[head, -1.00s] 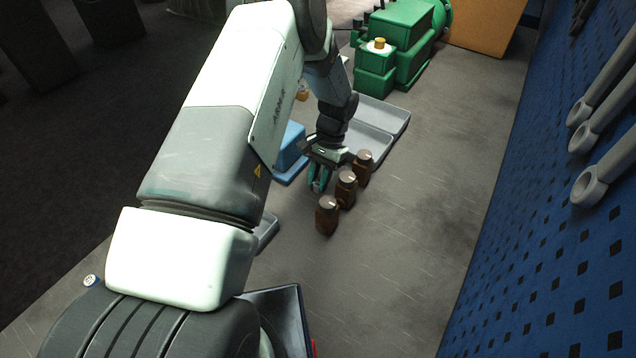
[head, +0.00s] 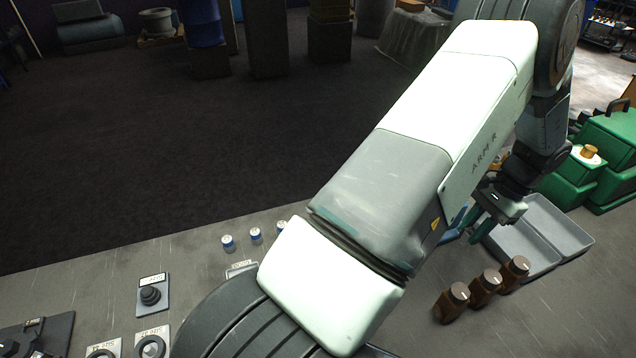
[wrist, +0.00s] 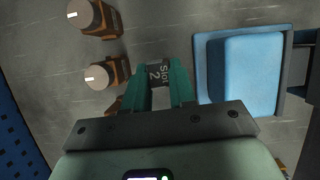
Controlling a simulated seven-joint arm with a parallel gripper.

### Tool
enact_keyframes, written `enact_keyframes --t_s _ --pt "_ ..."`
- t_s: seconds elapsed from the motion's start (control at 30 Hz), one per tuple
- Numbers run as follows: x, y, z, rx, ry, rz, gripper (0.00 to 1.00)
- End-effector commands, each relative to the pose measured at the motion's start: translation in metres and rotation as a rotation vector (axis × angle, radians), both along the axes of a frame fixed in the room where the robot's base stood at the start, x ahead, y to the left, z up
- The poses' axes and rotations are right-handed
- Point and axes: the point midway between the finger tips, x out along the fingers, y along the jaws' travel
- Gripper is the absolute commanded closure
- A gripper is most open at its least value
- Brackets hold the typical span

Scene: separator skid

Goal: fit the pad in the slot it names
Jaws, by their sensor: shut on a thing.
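In the wrist view, my gripper (wrist: 160,80) has its two teal fingers closed on a small dark pad (wrist: 159,72). In the head view, my gripper (head: 473,222) is beyond my forearm, near the grey tray; the pad cannot be made out there. Small labelled plates lie at the lower left of the head view: one with a black knob (head: 151,293), one with a ring (head: 150,346) and another ring plate (head: 104,351) cut by the frame edge. Their labels are too small to read surely.
A blue block (wrist: 240,68) is right of the fingers. A grey tray (head: 548,222) and green machine (head: 608,150) lie beyond. Small white-and-blue cylinders (head: 255,234) stand near the bench edge.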

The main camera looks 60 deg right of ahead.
Motion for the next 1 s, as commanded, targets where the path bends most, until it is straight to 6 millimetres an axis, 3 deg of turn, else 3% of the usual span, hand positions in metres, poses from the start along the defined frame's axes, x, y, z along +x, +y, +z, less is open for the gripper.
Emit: enact_keyframes --t_s 0.17,0.3,0.53,0.77,1.0 --pt "0.045 -0.044 0.019 -0.005 0.001 0.075 1.0" --pt "0.099 -0.069 0.017 -0.002 -0.001 0.084 1.0" --pt "0.196 -0.095 0.012 -0.002 -0.002 0.087 1.0" --pt "0.319 -0.102 0.005 -0.002 -0.002 0.082 1.0" --pt "0.449 -0.078 0.0 -0.001 -0.002 0.073 1.0"
